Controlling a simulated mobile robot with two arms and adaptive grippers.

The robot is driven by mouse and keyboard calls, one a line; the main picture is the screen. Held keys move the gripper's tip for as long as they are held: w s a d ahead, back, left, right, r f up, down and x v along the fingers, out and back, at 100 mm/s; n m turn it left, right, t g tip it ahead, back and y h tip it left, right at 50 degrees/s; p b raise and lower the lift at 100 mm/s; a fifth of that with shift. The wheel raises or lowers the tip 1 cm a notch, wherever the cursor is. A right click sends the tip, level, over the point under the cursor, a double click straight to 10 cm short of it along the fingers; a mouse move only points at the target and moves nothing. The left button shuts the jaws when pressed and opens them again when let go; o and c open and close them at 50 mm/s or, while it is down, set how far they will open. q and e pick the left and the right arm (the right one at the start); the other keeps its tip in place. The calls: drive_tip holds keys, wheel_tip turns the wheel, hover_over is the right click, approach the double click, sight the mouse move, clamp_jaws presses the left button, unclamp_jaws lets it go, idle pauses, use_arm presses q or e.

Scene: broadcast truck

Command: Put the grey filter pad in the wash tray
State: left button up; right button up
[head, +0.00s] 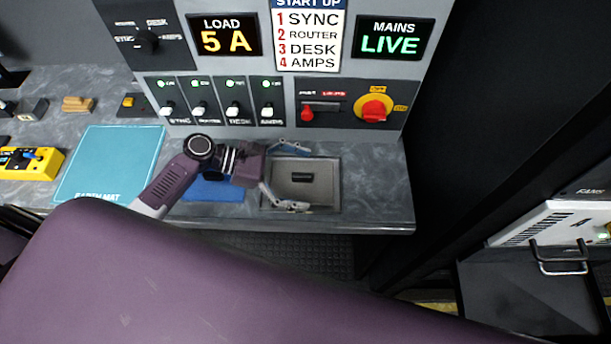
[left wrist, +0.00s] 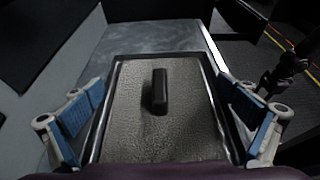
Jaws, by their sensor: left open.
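The grey filter pad (left wrist: 135,120) has a textured face and a black bar handle (left wrist: 160,90). It lies flat inside a shallow rimmed tray, which I take to be the wash tray (left wrist: 216,112). In the head view the tray (head: 337,187) is at the right end of the counter, with the pad (head: 290,194) and its dark handle inside. My left gripper (head: 287,177) is open over the tray, its fingers spread to either side of the handle and apart from it. In the left wrist view both blue-padded fingers are empty. My right gripper is not in view.
A control panel (head: 290,90) with switches rises behind the counter. A blue mat (head: 212,189) lies left of the tray, and a teal earth mat (head: 110,160) farther left. A yellow device (head: 30,161) is at far left. A white unit (head: 550,223) with a handle stands at right.

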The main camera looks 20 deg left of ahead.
use_arm(q)
drive_tip(key=shift+r, duration=0.1)
drive_tip(key=b+v, duration=0.2)
drive_tip(key=v, duration=0.9)
drive_tip(key=shift+s+a+r, duration=0.1)
drive_tip(key=shift+a+r, duration=0.15)
drive_tip(key=shift+a, duration=0.2)
